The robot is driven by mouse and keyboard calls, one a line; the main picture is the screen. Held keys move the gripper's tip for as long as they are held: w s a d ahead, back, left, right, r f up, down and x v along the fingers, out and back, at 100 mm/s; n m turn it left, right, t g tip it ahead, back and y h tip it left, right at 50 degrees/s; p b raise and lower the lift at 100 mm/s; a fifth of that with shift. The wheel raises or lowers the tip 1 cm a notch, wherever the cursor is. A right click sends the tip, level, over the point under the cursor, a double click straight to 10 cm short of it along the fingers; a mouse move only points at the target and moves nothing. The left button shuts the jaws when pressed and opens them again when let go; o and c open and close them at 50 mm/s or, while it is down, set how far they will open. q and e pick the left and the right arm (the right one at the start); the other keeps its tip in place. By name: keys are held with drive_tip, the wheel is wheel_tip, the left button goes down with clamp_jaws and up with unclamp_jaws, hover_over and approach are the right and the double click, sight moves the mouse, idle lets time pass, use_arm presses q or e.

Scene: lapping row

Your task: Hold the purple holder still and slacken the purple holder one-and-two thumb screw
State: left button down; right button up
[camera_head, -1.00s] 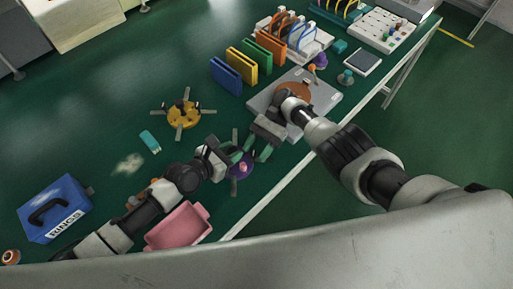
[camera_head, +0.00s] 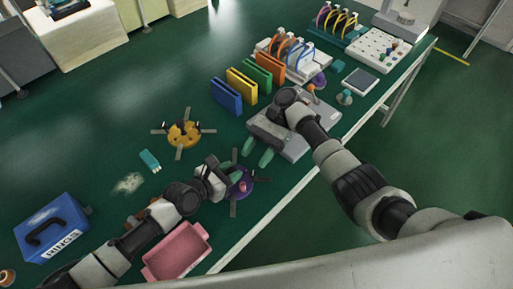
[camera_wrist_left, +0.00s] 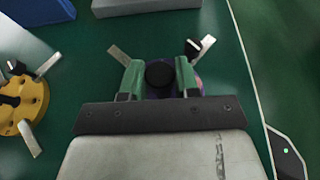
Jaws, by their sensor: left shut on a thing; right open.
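The purple holder (camera_head: 243,186), a round piece with flat grey arms, sits on the green table near its front edge. My left gripper (camera_wrist_left: 160,78) is shut on it, with green fingers on either side of a round black knob (camera_wrist_left: 160,74) at its middle. Purple shows beside and below the fingers in the left wrist view. I cannot tell which part is the one-and-two thumb screw. My right gripper (camera_head: 257,153) is open and empty, its green fingers apart, just up and right of the purple holder.
A yellow holder (camera_head: 183,134) stands left of the purple one. A pink bin (camera_head: 177,251) and a blue rings case (camera_head: 52,228) are nearer. A grey plate (camera_head: 294,147) lies under my right arm. Upright coloured panels (camera_head: 241,86) stand behind. The table's front edge is close.

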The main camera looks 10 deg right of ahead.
wheel_tip(320, 180, up, 2)
drive_tip(key=shift+r, duration=0.1)
idle(0.4)
drive_tip(key=d+f+n+t+h, duration=0.2)
drive_tip(key=d+f+t, duration=0.2)
drive_tip(key=n+t+h, duration=0.2)
drive_tip(key=n+t, duration=1)
drive_tip(key=n, duration=0.4)
approach(254, 174)
drive_tip(key=x, duration=0.8)
drive_tip(key=shift+w+f, duration=0.25)
